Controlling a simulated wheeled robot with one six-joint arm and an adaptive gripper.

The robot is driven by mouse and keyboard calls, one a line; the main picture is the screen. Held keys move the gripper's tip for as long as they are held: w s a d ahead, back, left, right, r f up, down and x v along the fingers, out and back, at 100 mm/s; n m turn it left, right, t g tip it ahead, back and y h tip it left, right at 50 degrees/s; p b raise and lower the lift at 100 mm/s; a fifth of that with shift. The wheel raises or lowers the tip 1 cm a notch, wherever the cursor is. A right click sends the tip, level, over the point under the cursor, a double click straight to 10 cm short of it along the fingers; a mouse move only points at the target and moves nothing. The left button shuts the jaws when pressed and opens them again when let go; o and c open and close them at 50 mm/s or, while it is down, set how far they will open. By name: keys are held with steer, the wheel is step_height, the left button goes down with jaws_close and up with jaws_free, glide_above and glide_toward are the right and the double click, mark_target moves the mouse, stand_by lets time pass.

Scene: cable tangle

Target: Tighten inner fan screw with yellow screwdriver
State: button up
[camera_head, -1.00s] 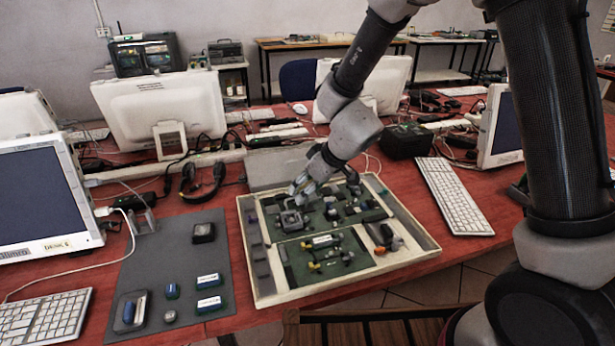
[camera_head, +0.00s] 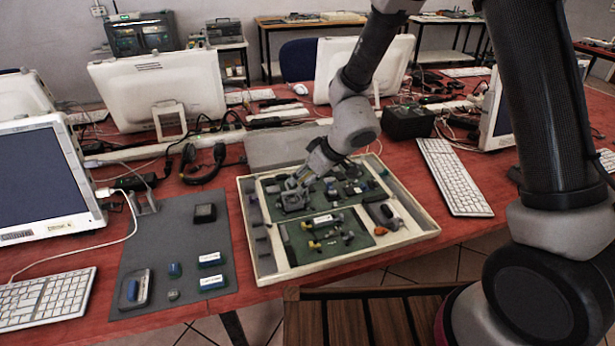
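My gripper (camera_head: 296,183) points down over the back left part of a shallow cream case (camera_head: 262,268). It is just above a square grey fan-like part (camera_head: 292,201) on a green board (camera_head: 352,190). The gap between them is too small to judge, and the inner screw cannot be made out. The fingertips are small and dark, so I cannot tell whether they are open or hold anything. An orange-tipped tool (camera_head: 380,230) lies in the case's right compartment. Small yellow parts (camera_head: 313,244) sit on the front green board. I cannot identify a yellow screwdriver for certain.
A grey mat (camera_head: 170,245) left of the case holds a dark block (camera_head: 205,212) and several small blue and grey items. A keyboard (camera_head: 453,177) lies to the right. Monitors, a headset (camera_head: 203,163) and cables crowd the back. A wooden slatted surface (camera_head: 370,318) is in front.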

steer(key=shift+f, duration=0.5)
stand_by(0.5)
steer(key=shift+r, duration=0.1)
steer(key=shift+r, duration=3.45)
